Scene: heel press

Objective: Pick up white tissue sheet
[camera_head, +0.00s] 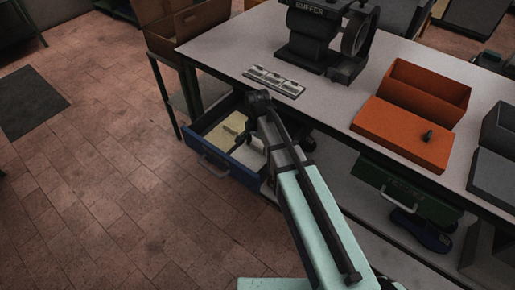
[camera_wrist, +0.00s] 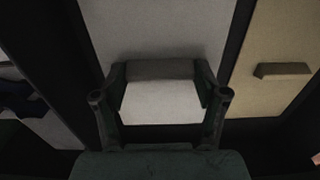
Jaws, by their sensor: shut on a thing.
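The open blue drawer (camera_head: 215,165) holds pale yellow sheets (camera_head: 222,130) on the left and white tissue sheets (camera_head: 250,157) on the right, partly hidden by my arm. My gripper (camera_head: 238,145) reaches down into the drawer over the white side. More white sheet surface (camera_wrist: 160,30) lies beyond the fingers. The yellow sheets (camera_wrist: 280,40) lie to the right, with a small block (camera_wrist: 283,71) on them. The exact pinch is hidden.
The workbench (camera_head: 225,55) stands above and behind the drawer, its edge close to my arm. On it are a buffer machine (camera_head: 310,35), a small tray of parts (camera_head: 273,80) and an orange box (camera_head: 410,130). A green drawer (camera_head: 405,185) is at right.

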